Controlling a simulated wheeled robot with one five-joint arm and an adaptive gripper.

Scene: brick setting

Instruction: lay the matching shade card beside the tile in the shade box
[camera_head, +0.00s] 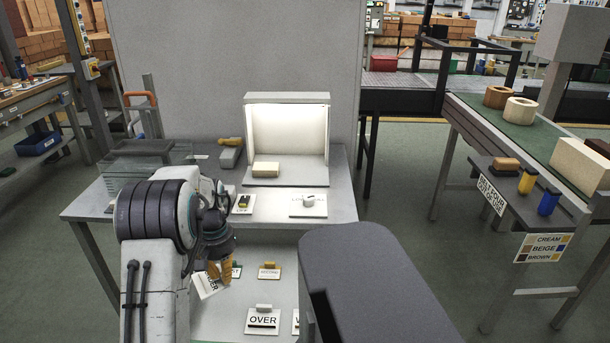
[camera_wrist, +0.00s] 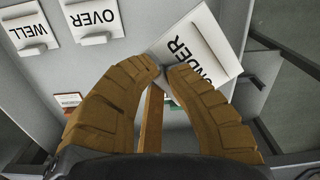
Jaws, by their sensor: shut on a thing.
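My gripper (camera_head: 221,277) is low in front of the grey table, its brown fingers shut on the white UNDER card (camera_head: 206,286). In the wrist view the fingertips (camera_wrist: 163,74) close at the lower left edge of that card (camera_wrist: 205,42), which sits tilted. The shade box (camera_head: 288,99) stands lit and open-fronted on the table. A cream tile (camera_head: 266,168) lies inside it at the left; its floor to the right of the tile is bare. The OVER card (camera_head: 263,320) and the WELL card (camera_wrist: 28,33) lie on the lower shelf.
The SECOND card (camera_head: 269,271) lies on the lower shelf. The table top (camera_head: 275,211) is above my gripper and holds a card with a dark-green piece (camera_head: 243,204), a card with a white knob (camera_head: 308,205) and a yellow-handled tool (camera_head: 230,152). A conveyor (camera_head: 515,128) stands right.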

